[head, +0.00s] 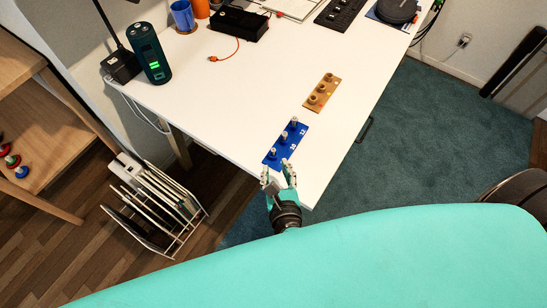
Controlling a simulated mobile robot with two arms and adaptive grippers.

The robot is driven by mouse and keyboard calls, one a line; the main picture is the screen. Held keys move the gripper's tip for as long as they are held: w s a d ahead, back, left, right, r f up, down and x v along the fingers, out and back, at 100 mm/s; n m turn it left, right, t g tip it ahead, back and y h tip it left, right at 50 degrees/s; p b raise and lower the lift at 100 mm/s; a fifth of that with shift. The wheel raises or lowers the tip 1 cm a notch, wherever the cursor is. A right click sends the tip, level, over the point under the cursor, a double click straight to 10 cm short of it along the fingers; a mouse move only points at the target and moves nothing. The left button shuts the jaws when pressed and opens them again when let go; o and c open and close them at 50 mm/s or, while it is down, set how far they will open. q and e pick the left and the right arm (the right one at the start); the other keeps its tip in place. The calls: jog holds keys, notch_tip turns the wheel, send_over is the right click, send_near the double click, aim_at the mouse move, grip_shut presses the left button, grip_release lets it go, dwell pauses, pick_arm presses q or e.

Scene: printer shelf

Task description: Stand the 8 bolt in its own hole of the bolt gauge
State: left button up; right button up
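The bolt gauge, a blue plate (302,130) with white numbers 10 and 12, lies near the front edge of the white table. Three grey bolts show in a row on it. The nearest bolt (274,152) is at the plate's front end, its number hidden or too small to read; I cannot tell how deep it sits. The middle bolt (283,137) is beside the 10 and the far bolt (294,122) beside the 12. My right gripper (277,171) is open and empty, just in front of the nearest bolt. My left gripper is out of view.
A brown block (329,80) with several round pieces lies behind the gauge. A white wire rack (163,205) stands on the floor at left. The table's middle is clear.

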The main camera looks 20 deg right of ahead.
jog(key=shift+v, duration=2.3)
